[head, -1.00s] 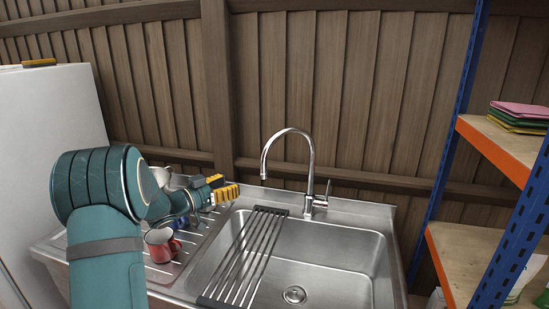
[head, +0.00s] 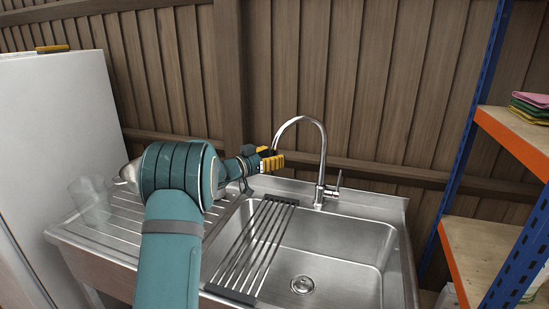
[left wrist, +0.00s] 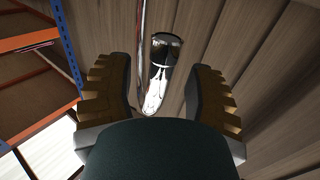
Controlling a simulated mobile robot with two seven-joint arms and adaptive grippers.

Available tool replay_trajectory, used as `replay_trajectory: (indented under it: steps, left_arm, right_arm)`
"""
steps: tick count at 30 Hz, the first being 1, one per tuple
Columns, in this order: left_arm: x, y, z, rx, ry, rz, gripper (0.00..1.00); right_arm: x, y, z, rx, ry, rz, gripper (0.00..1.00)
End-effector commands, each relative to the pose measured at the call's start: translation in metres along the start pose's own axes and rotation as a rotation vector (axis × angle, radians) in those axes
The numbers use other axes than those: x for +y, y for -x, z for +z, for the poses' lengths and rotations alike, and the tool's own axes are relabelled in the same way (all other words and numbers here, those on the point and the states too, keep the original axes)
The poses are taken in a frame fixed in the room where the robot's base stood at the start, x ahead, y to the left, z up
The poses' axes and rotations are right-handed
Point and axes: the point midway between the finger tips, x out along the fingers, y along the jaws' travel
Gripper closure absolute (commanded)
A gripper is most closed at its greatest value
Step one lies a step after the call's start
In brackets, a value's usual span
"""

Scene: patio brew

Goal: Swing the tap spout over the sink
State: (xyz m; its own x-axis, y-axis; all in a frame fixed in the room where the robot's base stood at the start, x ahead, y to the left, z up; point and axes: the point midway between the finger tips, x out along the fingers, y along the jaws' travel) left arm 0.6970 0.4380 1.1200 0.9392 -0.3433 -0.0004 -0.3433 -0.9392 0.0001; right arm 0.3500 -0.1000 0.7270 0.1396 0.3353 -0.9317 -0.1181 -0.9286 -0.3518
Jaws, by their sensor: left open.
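The chrome tap (head: 322,165) stands on the sink's back ledge, with its arched spout turned left and its tip above the ledge by the rack's far end. The steel sink (head: 340,235) has an empty basin with a drain. My left gripper (head: 274,161), with yellow-padded fingers, is open at the spout's tip. In the left wrist view, the spout end (left wrist: 158,90) shows between the two open fingers (left wrist: 160,95), with a gap on each side. My right gripper is not in view.
A roll-up rack (head: 255,245) lies across the basin's left side. Glasses (head: 90,200) stand on the drainboard (head: 120,225), partly behind my left arm. A blue and orange shelf (head: 515,140) stands at right, a white cabinet (head: 65,125) at left, a wooden fence (head: 390,80) behind.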

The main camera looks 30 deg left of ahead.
Motion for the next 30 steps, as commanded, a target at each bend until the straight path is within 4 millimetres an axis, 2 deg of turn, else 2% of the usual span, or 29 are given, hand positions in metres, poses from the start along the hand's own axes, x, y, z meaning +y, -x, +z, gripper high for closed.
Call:
replay_trajectory:
  steps: [4,12,13,15,18,26,30]
  left_arm:
    - [0.000,-0.008,0.000,0.000,0.000,-0.001,0.47]
    - [0.000,-0.009,0.000,0.000,0.000,-0.001,0.47]
    - [0.000,-0.009,0.000,0.000,0.000,-0.001,0.44]
    - [0.000,-0.009,0.000,0.000,0.000,-0.001,0.69]
    - [0.000,-0.009,0.000,0.000,0.000,-0.001,1.00]
    - [0.002,-0.011,0.000,0.001,0.000,0.000,1.00]
    - [0.010,-0.021,0.000,0.000,0.001,0.000,1.00]
  right_arm:
    - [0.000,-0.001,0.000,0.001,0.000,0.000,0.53]
    - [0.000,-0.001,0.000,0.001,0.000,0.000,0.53]
    - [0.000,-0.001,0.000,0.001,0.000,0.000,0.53]
    - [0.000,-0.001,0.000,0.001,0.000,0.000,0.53]
    - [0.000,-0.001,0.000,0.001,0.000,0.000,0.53]
    - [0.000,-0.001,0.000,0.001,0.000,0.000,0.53]
    - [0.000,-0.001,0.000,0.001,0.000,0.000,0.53]
